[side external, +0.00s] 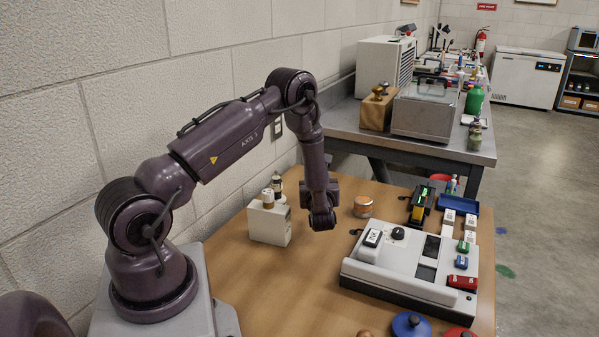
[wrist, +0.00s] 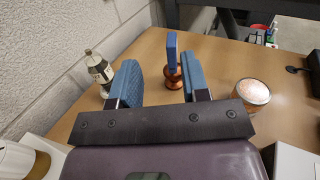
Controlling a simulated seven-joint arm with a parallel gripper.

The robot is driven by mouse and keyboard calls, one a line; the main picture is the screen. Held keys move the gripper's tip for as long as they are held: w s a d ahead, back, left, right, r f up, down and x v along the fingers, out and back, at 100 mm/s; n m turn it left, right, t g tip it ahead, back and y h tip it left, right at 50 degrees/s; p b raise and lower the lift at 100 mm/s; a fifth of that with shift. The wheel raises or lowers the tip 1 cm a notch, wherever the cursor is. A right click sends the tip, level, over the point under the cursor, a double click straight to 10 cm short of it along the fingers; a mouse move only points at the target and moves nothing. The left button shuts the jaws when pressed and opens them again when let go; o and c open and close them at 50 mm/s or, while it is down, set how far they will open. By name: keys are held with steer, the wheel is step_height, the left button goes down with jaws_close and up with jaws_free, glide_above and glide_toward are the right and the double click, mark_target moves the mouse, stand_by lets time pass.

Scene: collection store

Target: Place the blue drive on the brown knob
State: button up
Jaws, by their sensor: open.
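In the wrist view, a blue drive (wrist: 171,48) stands upright directly above a brown knob (wrist: 174,80) on the wooden table. It appears to rest on the knob's top, though the exact contact is hard to see. My gripper (wrist: 159,66) is open, with its two blue-padded fingers apart. The drive shows between the fingers, nearer the right one, with no clear touch on either pad. In the side external view my wrist (side external: 322,215) hides the fingers, the drive and this knob.
A dark bottle (wrist: 99,70) is left of the fingers and an orange jar (wrist: 252,94) is right. In the side external view, a grey-white device (side external: 390,265) with small labelled items takes the table's right side. A white box (side external: 269,225) stands near the wall.

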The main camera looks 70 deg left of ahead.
steer(key=s+d+r+n+g+h, duration=0.2)
steer(key=s+d+r+n+g, duration=0.15)
steer(key=r+n, duration=0.4)
steer(key=s+d+r+n+g+h, duration=0.25)
steer(key=s+r+n+g, duration=0.2)
steer(key=r, duration=0.55)
steer(key=s+d+r+n+t+h, duration=0.2)
steer(key=s+d+n+h, duration=0.1)
steer(key=d, duration=0.5)
steer(key=s+d+r+n+t+h, duration=0.2)
steer(key=s+d+n+t+h, duration=0.1)
steer(key=d, duration=0.6)
steer(key=s+d+r+n+t+h, duration=0.2)
steer(key=s+d+t+h, duration=0.1)
steer(key=d+h, duration=0.3)
steer(key=shift+s+d+r+n+h, duration=0.35)
steer(key=shift+s+d, duration=0.3)
steer(key=shift+d, duration=0.5)
